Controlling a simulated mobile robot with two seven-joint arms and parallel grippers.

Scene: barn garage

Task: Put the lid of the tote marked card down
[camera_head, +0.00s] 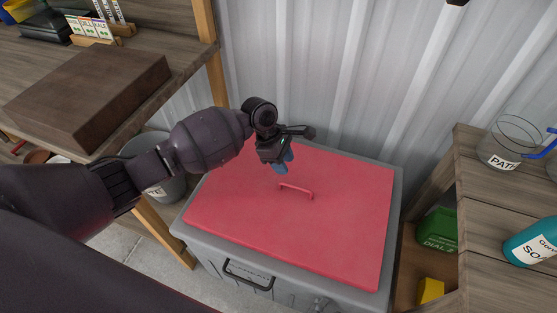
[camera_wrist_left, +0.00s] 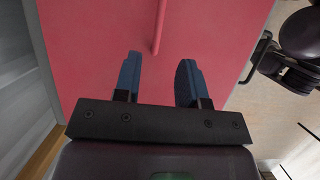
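The grey tote (camera_head: 391,215) stands on the floor against the metal wall. Its red lid (camera_head: 340,235) lies flat over the top, with the grey rim showing around it. A thin red handle (camera_head: 296,190) stands on the lid; it also shows in the left wrist view (camera_wrist_left: 160,25). Writing by the tote's front handle is too small to read. My left gripper (camera_head: 284,165) is above the lid, just behind the handle in the head view. In the left wrist view its blue fingers (camera_wrist_left: 158,65) are apart and empty, the handle's end just beyond the tips.
A wooden bench with a brown box (camera_head: 95,90) is at left, above a grey bin (camera_head: 160,180). A wooden shelf at right holds a glass jar (camera_head: 505,145), a teal bottle (camera_head: 535,243) and a green box (camera_head: 437,231). A corrugated wall closes the back.

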